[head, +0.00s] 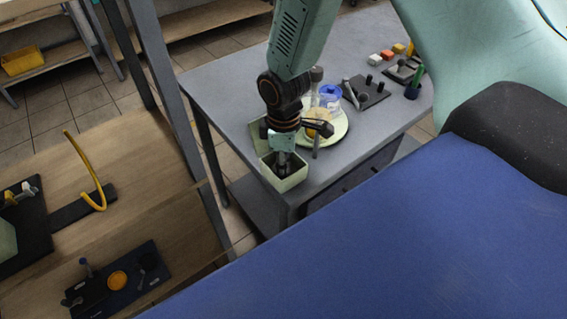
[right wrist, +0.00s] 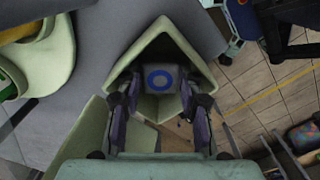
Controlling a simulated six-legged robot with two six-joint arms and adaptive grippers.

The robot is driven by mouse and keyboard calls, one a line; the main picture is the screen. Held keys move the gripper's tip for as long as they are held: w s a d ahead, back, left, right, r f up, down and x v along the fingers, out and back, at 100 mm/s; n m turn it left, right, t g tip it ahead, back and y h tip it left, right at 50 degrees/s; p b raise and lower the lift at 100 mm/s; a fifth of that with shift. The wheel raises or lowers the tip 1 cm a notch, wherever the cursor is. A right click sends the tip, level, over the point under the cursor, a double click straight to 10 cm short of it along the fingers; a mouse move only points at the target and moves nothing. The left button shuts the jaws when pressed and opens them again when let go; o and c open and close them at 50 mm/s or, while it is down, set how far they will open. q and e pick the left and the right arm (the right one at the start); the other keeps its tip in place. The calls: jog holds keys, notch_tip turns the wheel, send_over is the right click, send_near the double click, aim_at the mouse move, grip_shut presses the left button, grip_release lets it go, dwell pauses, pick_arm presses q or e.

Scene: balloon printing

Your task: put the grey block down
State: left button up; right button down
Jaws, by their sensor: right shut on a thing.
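My right gripper (head: 284,166) points down into a small open pale green box (head: 297,183) at the near corner of the grey table (head: 232,92). In the right wrist view, the right gripper (right wrist: 158,95) is shut on a grey block (right wrist: 152,70) with a blue ring on its face. The block is between the fingers, within the walls of the box (right wrist: 165,35). I cannot tell whether it touches the box floor. In the head view, the block is hidden by the gripper and the box. My left gripper is not in view.
A pale green plate (head: 338,131) with a blue-topped jar (head: 330,94) stands close behind the box. A dark tray (head: 368,92) and coloured blocks (head: 386,56) lie further back. A wooden table (head: 60,165) with a yellow curved tube (head: 88,170) is at left.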

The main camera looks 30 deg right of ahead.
jog(key=shift+s+a+f, duration=0.1)
jog(key=shift+s+a, duration=0.05)
jog(key=shift+s, duration=0.05)
jog(key=c, duration=1.3)
grip_release()
jog(key=shift+f, duration=0.1)
jog(key=shift+o, duration=0.8)
jog(key=shift+w+d+f, duration=0.15)
jog(key=shift+w+d, duration=0.15)
jog(key=shift+s+a+r, duration=0.2)
jog(key=shift+a, duration=0.05)
jog(key=shift+r, duration=0.2)
jog(key=shift+d+r, duration=0.1)
jog(key=shift+r, duration=0.25)
notch_tip(320, 180, up, 11)
jog(key=p, duration=0.1)
jog(key=shift+w+p, duration=0.2)
jog(key=shift+p, duration=0.15)
jog(key=shift+s+r, duration=0.2)
